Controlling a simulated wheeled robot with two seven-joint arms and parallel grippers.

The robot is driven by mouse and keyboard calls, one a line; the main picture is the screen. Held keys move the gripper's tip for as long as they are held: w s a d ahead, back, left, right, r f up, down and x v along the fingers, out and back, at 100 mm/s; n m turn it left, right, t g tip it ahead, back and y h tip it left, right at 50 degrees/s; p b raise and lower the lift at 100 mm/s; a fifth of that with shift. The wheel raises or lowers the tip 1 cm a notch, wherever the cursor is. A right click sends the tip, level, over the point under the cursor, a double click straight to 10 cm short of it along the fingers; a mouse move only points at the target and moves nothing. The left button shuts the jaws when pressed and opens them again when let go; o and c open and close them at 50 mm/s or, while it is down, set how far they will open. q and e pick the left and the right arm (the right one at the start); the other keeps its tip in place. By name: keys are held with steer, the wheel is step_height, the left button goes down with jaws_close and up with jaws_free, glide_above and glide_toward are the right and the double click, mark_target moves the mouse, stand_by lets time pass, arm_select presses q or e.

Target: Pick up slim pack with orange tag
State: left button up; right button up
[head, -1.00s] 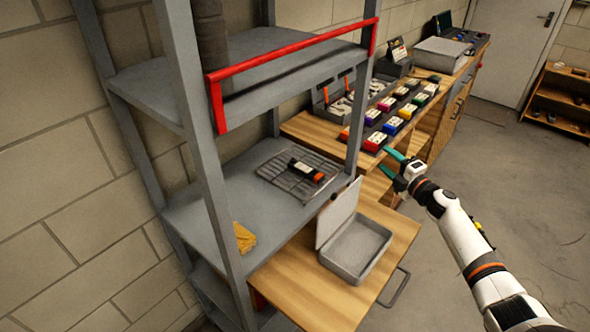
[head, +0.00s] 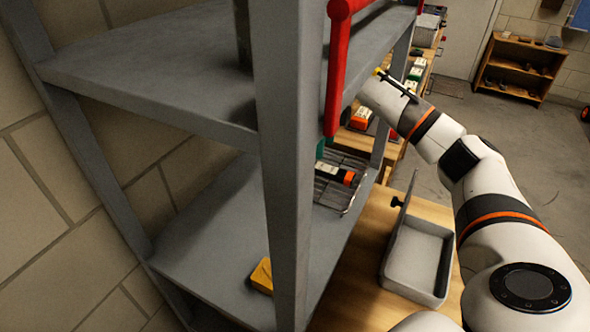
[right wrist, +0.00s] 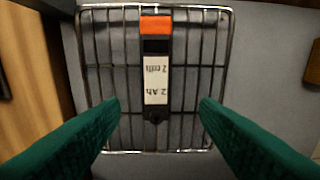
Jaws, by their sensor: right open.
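The slim pack (head: 330,171), dark with a white label and an orange end, lies on a wire rack (head: 327,194) on the grey shelf. In the right wrist view the pack (right wrist: 155,82) runs lengthwise down the picture, orange end at the top. My right gripper (right wrist: 160,103) is open and empty, with one green finger on each side of the pack's lower, dark end and clear space between. In the head view the shelf post and upper shelf hide most of this gripper; a bit of green finger shows beside the pack. My left gripper is not in view.
A yellow item (head: 262,276) lies on the same shelf. An open grey case (head: 418,262) sits on the wooden surface at right.

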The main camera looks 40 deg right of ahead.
mark_target(327, 168)
steer(key=shift+s+d+h, duration=0.25)
steer(key=shift+d+h, duration=0.05)
steer(key=shift+d, duration=0.15)
steer(key=shift+s+f, duration=0.2)
steer(key=shift+f, duration=0.4)
steer(key=shift+s+f, duration=0.2)
steer(key=shift+f, duration=0.35)
step_height(327, 168, down, 4)
steer(key=shift+w+a+r+p, duration=0.1)
steer(key=shift+w+p, duration=0.05)
steer(key=shift+p, duration=0.45)
steer(key=shift+f, duration=0.4)
steer(key=c, duration=0.9)
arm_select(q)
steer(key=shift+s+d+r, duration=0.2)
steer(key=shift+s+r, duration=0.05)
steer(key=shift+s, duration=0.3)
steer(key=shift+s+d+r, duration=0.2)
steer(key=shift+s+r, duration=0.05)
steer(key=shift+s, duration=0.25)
arm_select(e)
steer(key=shift+c, duration=1.1)
